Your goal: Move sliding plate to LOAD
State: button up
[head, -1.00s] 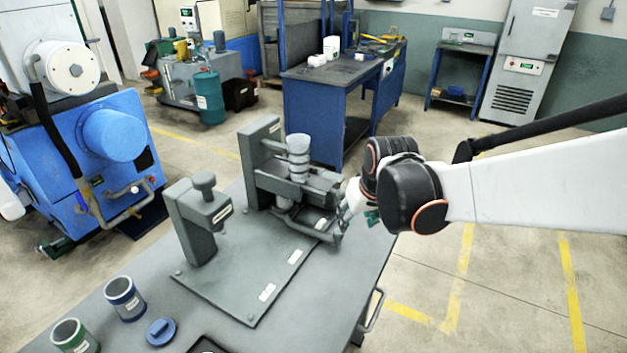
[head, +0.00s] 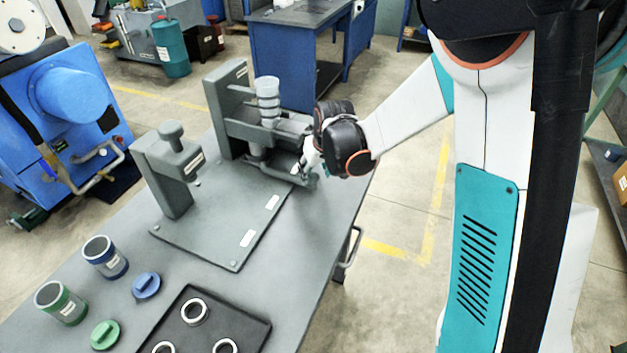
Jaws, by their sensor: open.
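The ring grinder is a grey machine on the table, with a tall rear post (head: 226,105) and a pale stacked cup-like hopper (head: 268,100). Under the hopper, a dark sliding plate with a bar-like handle (head: 283,174) juts toward the right front. My gripper (head: 308,172) is at the right end of this handle, reaching in from the right. Its fingers are small and partly hidden by its dark wrist; I cannot tell whether they touch the handle.
A second grey post with a knob (head: 172,150) stands left on the base plate. Blue (head: 105,257) and green (head: 61,303) labelled cups, blue (head: 146,286) and green (head: 105,334) lids, and a black tray (head: 250,330) with metal rings sit in front.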

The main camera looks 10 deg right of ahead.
aim_at(314, 174)
jog(key=shift+b+x, duration=0.55)
jog(key=shift+x, duration=1.8)
grip_shut()
